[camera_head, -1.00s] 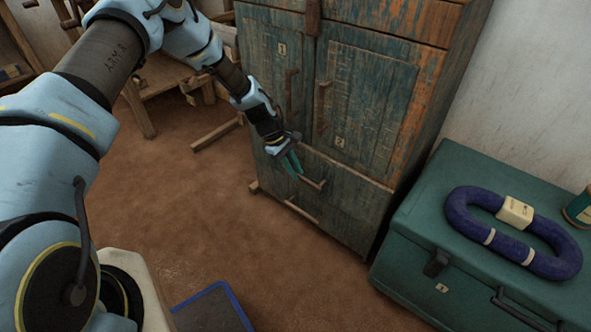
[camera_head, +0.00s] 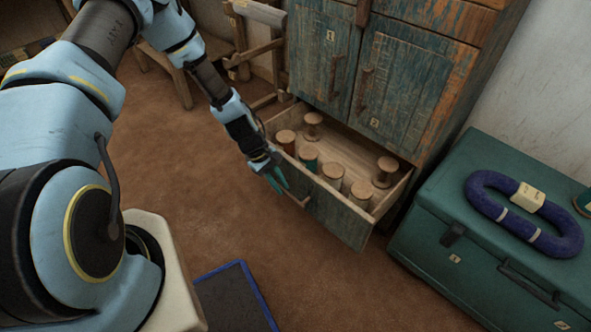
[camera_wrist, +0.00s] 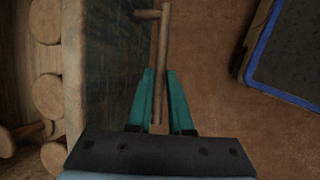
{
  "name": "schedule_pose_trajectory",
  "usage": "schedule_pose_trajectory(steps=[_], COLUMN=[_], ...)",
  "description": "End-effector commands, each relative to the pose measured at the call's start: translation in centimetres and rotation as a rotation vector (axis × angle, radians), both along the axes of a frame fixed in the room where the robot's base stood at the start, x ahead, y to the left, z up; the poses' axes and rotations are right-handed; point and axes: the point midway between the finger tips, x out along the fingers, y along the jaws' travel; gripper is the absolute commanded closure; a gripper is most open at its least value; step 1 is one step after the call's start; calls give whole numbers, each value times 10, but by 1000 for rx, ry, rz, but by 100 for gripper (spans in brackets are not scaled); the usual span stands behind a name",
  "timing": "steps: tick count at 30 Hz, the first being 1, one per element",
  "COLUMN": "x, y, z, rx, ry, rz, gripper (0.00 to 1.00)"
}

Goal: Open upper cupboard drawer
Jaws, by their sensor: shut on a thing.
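The upper cupboard drawer (camera_head: 344,213) is pulled well out from the worn blue-green wooden cupboard (camera_head: 391,72). Several wooden spools (camera_head: 333,174) stand inside it, one with green thread. In the wrist view, the drawer front (camera_wrist: 108,65) is at the left, with a wooden bar handle (camera_wrist: 163,60) standing off it. My gripper (camera_head: 276,181) is at the left part of the drawer front. In the wrist view, the teal fingers of my gripper (camera_wrist: 160,98) are shut on one end of the handle. The lower drawer is hidden behind the open one.
A green chest (camera_head: 490,240) stands at the right with a purple coil (camera_head: 525,213) on its lid. A dark mat with a blue edge (camera_head: 234,298) lies on the floor in front. Wooden loom parts (camera_head: 250,50) stand behind. Bare brown floor lies before the drawer.

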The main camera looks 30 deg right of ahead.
Motion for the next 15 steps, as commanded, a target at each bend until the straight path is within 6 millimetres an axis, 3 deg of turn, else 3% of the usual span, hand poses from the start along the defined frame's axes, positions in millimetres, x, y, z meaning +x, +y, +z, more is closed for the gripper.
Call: schedule_pose_trajectory(steps=[6,15], x=[-7,-11], y=[32,47], z=[2,0], rx=[0,-1], ry=[0,-1], rz=[2,0], gripper=[100,100])
